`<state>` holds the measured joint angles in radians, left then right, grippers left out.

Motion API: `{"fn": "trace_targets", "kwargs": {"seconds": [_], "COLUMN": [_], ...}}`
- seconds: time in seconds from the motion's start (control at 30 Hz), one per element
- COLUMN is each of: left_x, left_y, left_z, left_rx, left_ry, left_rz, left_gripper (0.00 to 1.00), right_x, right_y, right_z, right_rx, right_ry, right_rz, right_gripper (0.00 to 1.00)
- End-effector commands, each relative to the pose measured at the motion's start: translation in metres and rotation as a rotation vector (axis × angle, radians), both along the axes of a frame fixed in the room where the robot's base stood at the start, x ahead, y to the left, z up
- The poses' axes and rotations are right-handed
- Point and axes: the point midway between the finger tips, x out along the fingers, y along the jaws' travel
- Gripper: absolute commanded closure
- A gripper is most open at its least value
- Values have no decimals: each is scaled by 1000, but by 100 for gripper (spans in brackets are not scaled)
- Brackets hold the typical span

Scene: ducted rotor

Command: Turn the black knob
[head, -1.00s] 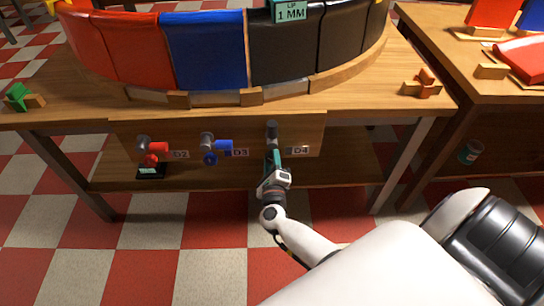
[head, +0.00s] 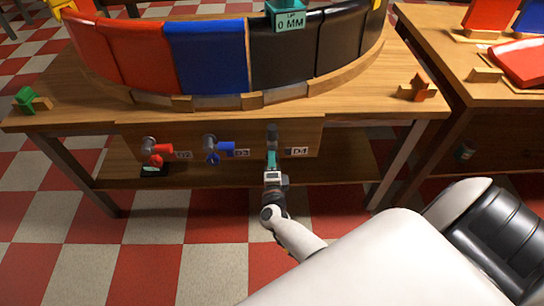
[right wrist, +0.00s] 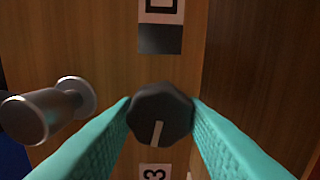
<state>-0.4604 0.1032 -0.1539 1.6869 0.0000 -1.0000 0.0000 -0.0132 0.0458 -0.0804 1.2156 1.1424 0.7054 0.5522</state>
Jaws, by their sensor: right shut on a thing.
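The black knob (right wrist: 160,113) is faceted, with a white pointer line aimed toward the bottom of the right wrist view. My right gripper (right wrist: 161,110) is shut on it, with one teal finger against each side. In the head view, the right gripper (head: 271,152) reaches the panel beside the D4 label (head: 297,151); the knob is mostly hidden there. A teal display (head: 288,20) above the black segments (head: 283,56) reads 0 MM. My left gripper is not in view.
A metal post (right wrist: 45,112) stands left of the black knob in the wrist view. A second table (head: 430,45) is at the right.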

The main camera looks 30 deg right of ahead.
Motion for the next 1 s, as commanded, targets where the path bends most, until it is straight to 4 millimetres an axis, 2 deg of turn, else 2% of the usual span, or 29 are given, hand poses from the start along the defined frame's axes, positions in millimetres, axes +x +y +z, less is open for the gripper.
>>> {"fn": "trace_targets", "kwargs": {"seconds": [0.43,0.47,0.57,0.87,1.0], "left_x": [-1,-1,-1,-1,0], "left_y": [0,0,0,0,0], "left_z": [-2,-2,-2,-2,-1], "left_rx": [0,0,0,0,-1], "left_ry": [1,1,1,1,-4], "left_rz": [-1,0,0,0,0], "left_gripper": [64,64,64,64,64], "right_x": [-1,-1,-1,-1,-12], "right_y": [2,2,1,1,8], "right_z": [-2,-2,-2,-1,-1], "right_rx": [-4,-4,-5,-5,-5], "right_ry": [9,9,8,5,8], "right_rz": [3,3,2,1,2], "right_gripper": [86,58,42,41,41]}}
